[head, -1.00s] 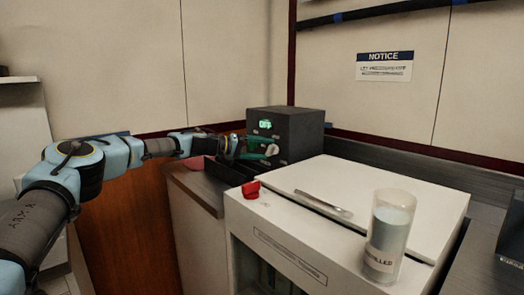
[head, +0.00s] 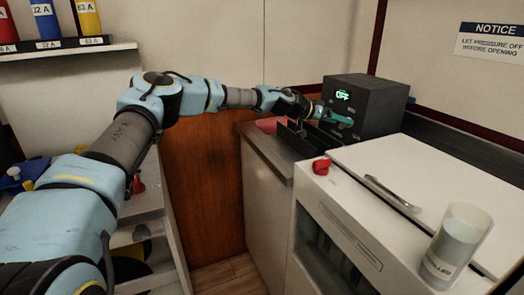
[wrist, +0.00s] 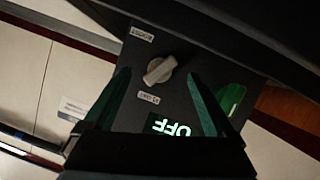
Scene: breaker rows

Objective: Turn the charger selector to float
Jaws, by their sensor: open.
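The charger (head: 370,108) is a dark grey box at the back of the counter in the head view. Its lit green display (head: 343,95) reads OFF; it shows upside down in the wrist view (wrist: 170,127). The light grey selector knob (wrist: 159,70) sits on the charger face in the wrist view, its grip slanting from lower left to upper right. Small labels are near it, too small to read surely. My gripper (wrist: 157,76) is open, with a green finger on either side of the knob; contact is not clear. In the head view my gripper (head: 340,120) hides the knob.
A dark open tray (head: 300,138) lies below my wrist, in front of the charger. A white cabinet (head: 390,165) to the right carries a red object (head: 321,166), a metal handle or tool (head: 390,191) and a clear beaker (head: 455,245). A shelf with bottles is at upper left.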

